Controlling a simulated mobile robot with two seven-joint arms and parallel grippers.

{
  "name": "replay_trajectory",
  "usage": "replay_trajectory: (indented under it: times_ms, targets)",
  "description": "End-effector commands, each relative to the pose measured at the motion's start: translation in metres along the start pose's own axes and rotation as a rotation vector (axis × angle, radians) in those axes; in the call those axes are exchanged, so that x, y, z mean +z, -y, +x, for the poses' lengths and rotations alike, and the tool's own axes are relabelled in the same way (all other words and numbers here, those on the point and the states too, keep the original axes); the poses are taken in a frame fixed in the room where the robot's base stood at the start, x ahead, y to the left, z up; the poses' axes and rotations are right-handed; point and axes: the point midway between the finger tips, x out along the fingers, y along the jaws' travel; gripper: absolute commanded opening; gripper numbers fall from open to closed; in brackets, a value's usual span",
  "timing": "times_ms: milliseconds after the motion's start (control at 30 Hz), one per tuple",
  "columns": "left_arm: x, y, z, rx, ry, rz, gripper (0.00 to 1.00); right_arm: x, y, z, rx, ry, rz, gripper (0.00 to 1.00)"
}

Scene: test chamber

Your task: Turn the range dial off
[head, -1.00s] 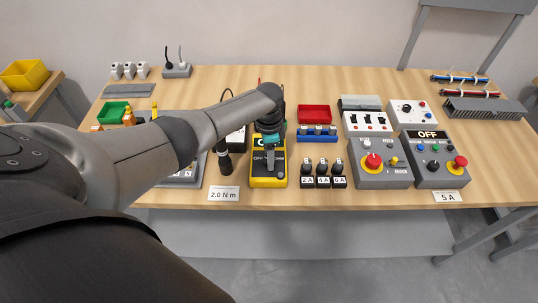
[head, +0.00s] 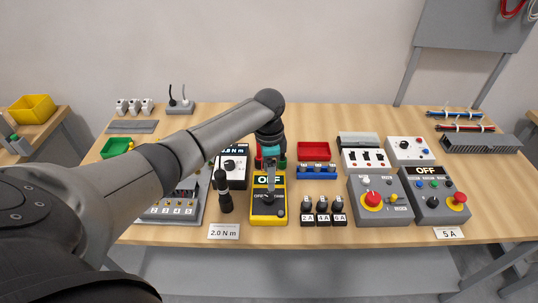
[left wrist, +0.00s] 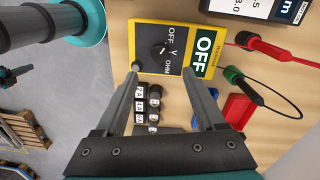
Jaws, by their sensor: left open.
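The yellow meter (head: 281,211) stands on the bench, and its display (head: 268,180) reads OFF. In the left wrist view, the meter (left wrist: 137,62) shows its dark round range dial (left wrist: 156,50) beside the printed labels OFF, V and OHM. I cannot tell clearly which label the dial's mark faces. My right gripper is not in view.
A black screwdriver-like tool (head: 224,192) stands close left of the meter. Several small black knobbed blocks (head: 322,209) sit close right. A red tray (head: 314,150) lies behind. Red and green probes (left wrist: 262,47) lie beside the meter. Grey control boxes (head: 383,200) stand further right.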

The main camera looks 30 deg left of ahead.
Motion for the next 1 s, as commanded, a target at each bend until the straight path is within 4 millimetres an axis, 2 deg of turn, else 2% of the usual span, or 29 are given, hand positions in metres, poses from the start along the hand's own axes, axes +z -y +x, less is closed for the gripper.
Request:
replay_trajectory:
  times_ms: [33, 100, 333, 533, 1000]
  targets:
    - [0.0, 0.001, -0.014, -0.004, -0.003, 0.0, 0.72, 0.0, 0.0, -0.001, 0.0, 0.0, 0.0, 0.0]
    - [0.0, 0.001, -0.027, -0.003, -0.003, 0.0, 0.72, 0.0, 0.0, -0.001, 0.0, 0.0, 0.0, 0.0]
    - [0.0, 0.0, -0.056, 0.0, -0.002, -0.001, 0.72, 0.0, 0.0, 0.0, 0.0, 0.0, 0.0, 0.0]
    - [0.0, 0.0, -0.061, 0.001, 0.0, -0.001, 0.72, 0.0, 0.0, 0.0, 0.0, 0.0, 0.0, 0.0]
    - [-0.001, -0.002, -0.059, 0.001, 0.0, 0.001, 0.72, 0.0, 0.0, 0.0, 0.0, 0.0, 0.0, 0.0]
